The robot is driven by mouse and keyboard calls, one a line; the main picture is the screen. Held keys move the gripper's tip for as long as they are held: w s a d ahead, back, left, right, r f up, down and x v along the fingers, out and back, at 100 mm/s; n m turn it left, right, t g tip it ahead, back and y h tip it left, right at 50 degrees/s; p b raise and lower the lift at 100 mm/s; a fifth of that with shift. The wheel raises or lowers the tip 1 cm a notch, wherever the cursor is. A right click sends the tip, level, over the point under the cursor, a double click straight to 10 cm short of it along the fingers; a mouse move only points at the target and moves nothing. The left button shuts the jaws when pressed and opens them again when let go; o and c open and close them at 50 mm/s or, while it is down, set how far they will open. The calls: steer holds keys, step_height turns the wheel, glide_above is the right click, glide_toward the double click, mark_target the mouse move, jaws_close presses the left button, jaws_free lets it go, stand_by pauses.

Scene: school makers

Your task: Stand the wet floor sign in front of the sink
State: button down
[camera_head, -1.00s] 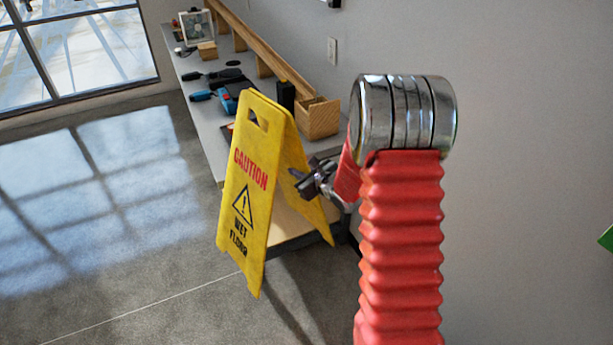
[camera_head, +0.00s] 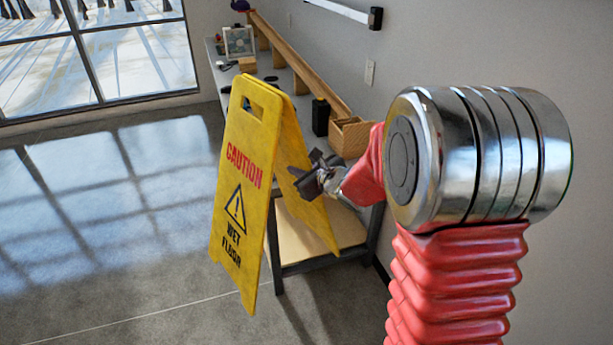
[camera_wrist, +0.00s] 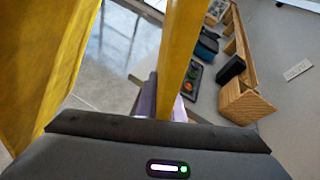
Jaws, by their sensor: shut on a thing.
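The yellow wet floor sign (camera_head: 240,185) is an A-frame with its two panels spread, held up off the floor and slightly tilted. My gripper (camera_head: 312,182) is shut on the edge of the sign's right-hand panel, in the head view. In the wrist view, one yellow panel (camera_wrist: 45,70) fills the left side and the other panel (camera_wrist: 183,55) runs down the middle to the gripper. The fingertips are largely hidden there. No sink shows in these frames.
A long workbench (camera_head: 213,75) stands along the right wall behind the sign, with a wooden box (camera_head: 352,137) and a black container (camera_head: 320,117) on it. A window (camera_head: 110,50) is at the back left. The floor (camera_head: 110,190) to the left is clear.

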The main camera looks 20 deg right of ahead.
steer(key=s+a+r, duration=0.2)
steer(key=a+r, duration=0.2)
steer(key=r, duration=0.2)
steer(key=shift+a+r+n, duration=0.15)
steer(key=shift+a+n, duration=0.15)
steer(key=shift+a, duration=0.2)
